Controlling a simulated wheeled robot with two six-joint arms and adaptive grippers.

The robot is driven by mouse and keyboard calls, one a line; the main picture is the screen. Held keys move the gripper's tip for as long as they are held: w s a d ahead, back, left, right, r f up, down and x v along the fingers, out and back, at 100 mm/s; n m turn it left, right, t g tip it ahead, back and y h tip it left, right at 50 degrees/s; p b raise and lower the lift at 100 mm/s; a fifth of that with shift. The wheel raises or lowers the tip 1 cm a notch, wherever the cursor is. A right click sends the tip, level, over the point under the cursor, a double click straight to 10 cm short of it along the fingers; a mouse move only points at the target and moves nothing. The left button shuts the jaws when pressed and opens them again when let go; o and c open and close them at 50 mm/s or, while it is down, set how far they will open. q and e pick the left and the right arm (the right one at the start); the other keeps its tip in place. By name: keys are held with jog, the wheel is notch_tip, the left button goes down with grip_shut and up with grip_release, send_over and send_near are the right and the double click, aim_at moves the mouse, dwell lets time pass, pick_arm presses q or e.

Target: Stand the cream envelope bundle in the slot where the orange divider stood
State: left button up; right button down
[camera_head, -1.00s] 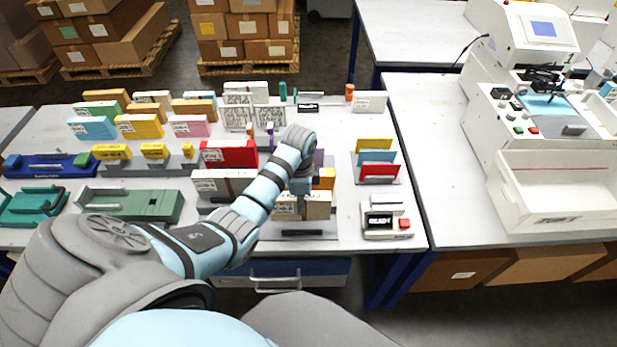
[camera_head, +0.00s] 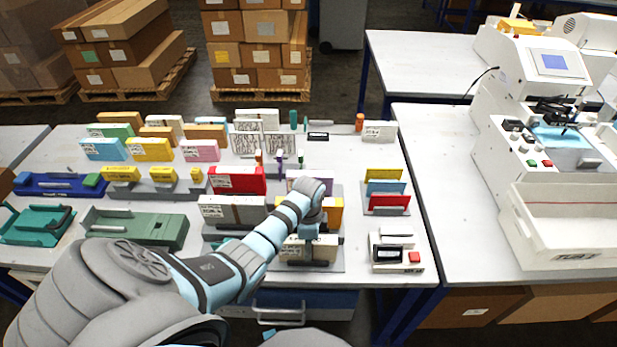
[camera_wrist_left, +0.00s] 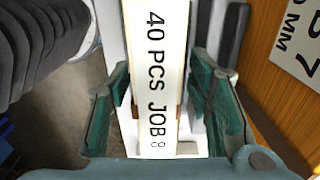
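A cream envelope bundle (camera_head: 322,248) with a printed label stands in the grey rack (camera_head: 334,268) at the front right of the sorting table. In the left wrist view its cream edge (camera_wrist_left: 160,60) reads "40 PCS JOB". My left gripper (camera_wrist_left: 158,105) has its two teal fingers on either side of this bundle, with narrow gaps visible, so it looks open around it. In the head view my left gripper (camera_head: 309,232) is just above the bundle, and my arm hides part of it. An orange piece (camera_head: 336,212) stands behind it; I cannot tell whether it is the divider. My right gripper is out of view.
A grey bundle (camera_head: 232,210) and red block (camera_head: 238,180) stand left of my arm. A stand of coloured cards (camera_head: 388,202) and a white READY device (camera_head: 394,252) are to the right. An orange panel (camera_wrist_left: 280,60) is close to my fingers.

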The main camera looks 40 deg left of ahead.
pick_arm(q)
jog(key=shift+r, duration=0.35)
notch_tip(320, 180, up, 12)
jog(key=shift+f+p, duration=0.1)
jog(key=shift+p, duration=0.45)
